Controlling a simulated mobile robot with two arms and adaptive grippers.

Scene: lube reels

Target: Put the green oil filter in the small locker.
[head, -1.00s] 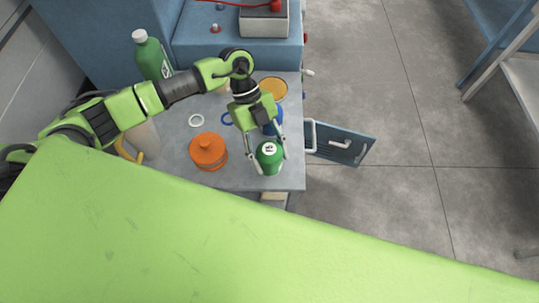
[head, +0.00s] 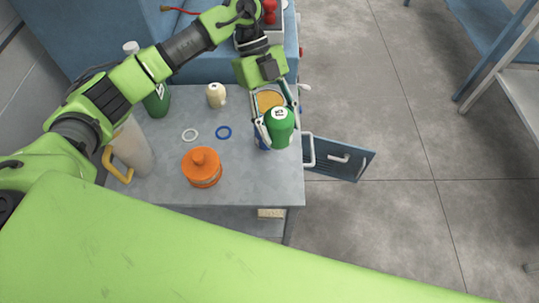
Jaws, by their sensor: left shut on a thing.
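The green oil filter (head: 280,130), with a white label on top, is between the fingers of my left gripper (head: 275,114). The gripper is shut on it and holds it near the right edge of the grey table. The filter partly hides a blue object behind it. A blue locker door (head: 338,158) with a light handle stands open to the right of the table; the locker's inside is hidden. My right gripper is not in view.
A tan-topped round container (head: 269,99) stands behind the filter.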

